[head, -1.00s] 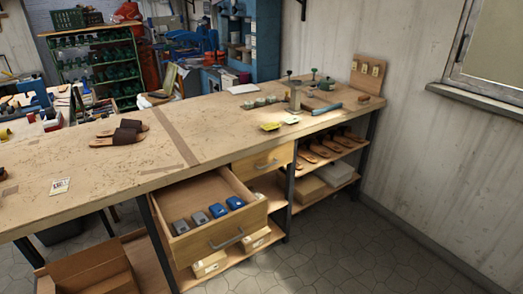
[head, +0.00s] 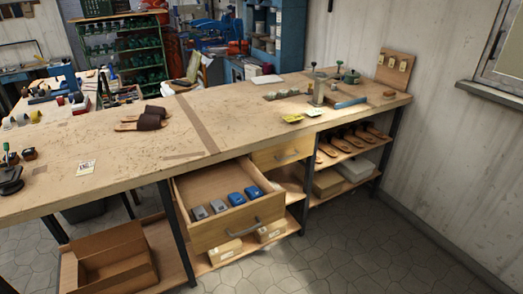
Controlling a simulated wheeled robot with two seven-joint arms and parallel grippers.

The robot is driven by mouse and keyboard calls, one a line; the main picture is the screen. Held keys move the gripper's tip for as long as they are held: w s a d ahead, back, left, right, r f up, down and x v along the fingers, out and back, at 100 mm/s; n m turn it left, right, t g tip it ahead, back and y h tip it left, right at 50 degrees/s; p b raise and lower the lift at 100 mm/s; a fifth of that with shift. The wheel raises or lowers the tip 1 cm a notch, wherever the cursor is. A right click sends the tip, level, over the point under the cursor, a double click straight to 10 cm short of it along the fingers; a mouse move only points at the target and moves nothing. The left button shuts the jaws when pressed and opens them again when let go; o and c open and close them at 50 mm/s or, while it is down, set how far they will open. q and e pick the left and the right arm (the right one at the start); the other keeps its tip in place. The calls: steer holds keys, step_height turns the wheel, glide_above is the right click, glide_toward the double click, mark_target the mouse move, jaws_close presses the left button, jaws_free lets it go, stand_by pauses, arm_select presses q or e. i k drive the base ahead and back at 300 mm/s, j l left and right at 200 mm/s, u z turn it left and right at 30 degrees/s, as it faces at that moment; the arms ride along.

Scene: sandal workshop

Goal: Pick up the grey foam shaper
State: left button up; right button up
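An open drawer (head: 245,226) under the workbench holds a row of small blocks. Two are grey: one grey block (head: 199,213) at the left end and another grey block (head: 217,207) beside it. Two blue blocks (head: 236,199) lie to their right. The grey blocks look like foam shapers, but they are too small to tell which is meant. Neither of my grippers is in view.
The workbench (head: 120,155) runs across the view, with brown sandals (head: 146,119) and yellow cards (head: 292,118) on top. A shut drawer (head: 281,155) is right of the open one. An open cardboard box (head: 115,262) sits on the lower shelf. The floor at right is clear.

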mark_target(218, 206)
steer(key=i+j+u, duration=0.2)
steer(key=i+j, duration=0.2)
steer(key=j, duration=0.35)
steer(key=i+j+u, duration=0.2)
steer(key=i+j, duration=0.3)
steer(key=j, duration=0.15)
steer(key=i+j+u, duration=0.25)
steer(key=i+j, duration=0.25)
steer(key=j+z, duration=0.15)
steer(key=z, duration=0.25)
steer(key=k+z, duration=0.1)
steer(key=z, duration=0.25)
steer(key=k+j+z, duration=0.1)
steer(key=z, duration=0.3)
steer(key=k+j+z, duration=0.1)
steer(key=z, duration=0.25)
